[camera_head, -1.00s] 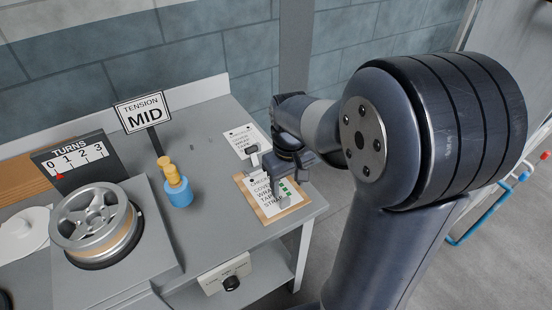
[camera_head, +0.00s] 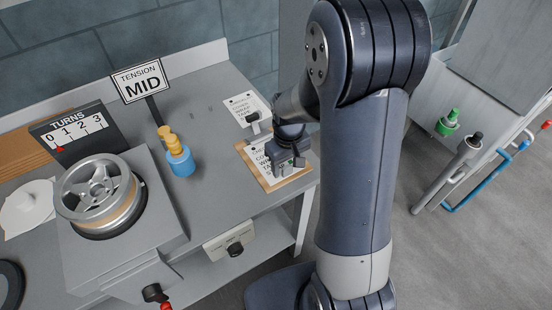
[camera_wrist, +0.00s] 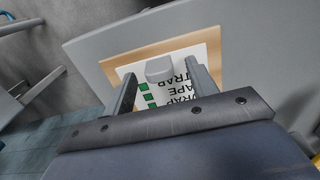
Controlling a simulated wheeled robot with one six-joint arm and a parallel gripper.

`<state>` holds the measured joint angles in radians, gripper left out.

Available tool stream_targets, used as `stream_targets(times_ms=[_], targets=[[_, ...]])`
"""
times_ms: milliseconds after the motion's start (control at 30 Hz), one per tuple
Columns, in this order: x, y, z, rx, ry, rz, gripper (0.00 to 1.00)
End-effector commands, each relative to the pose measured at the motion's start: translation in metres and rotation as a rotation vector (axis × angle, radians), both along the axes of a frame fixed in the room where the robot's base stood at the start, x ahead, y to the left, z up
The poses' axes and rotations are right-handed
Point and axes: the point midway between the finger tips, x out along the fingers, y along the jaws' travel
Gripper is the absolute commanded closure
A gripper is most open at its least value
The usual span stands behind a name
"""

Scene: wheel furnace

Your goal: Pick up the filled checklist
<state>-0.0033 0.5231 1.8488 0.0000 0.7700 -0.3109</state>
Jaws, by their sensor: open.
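The checklist with green check marks is a white sheet on a tan board (camera_head: 272,184) near the bench's right front corner. The same tan board (camera_wrist: 120,62) lies ahead in the wrist view, with green boxes and the words WRAP, TAPE and STRAP partly visible. My gripper (camera_head: 287,163) is over the board in the head view and hides part of the sheet. In the wrist view my gripper (camera_wrist: 160,78) is open, with one finger on each side of a grey block (camera_wrist: 159,68) standing over the sheet. I cannot tell whether the fingers touch the block.
A second printed sheet (camera_head: 240,103) lies behind the board, with a small dark-topped post (camera_head: 253,118) near it. A blue and yellow bottle (camera_head: 180,161), a MID tension sign (camera_head: 141,83) and a wheel (camera_head: 98,193) stand to the left. The bench between is clear.

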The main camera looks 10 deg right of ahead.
Motion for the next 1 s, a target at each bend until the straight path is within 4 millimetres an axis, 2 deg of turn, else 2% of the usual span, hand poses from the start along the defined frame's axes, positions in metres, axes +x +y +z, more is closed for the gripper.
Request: stream_targets(times_ms=[300,800,1000], targets=[[0.0000,0.0000,-0.0053,0.000,-0.001,0.000,0.46],[0.0000,0.0000,-0.0050,0.000,0.000,0.000,0.87],[0.0000,0.0000,-0.0049,0.000,-0.001,0.000,0.88]])
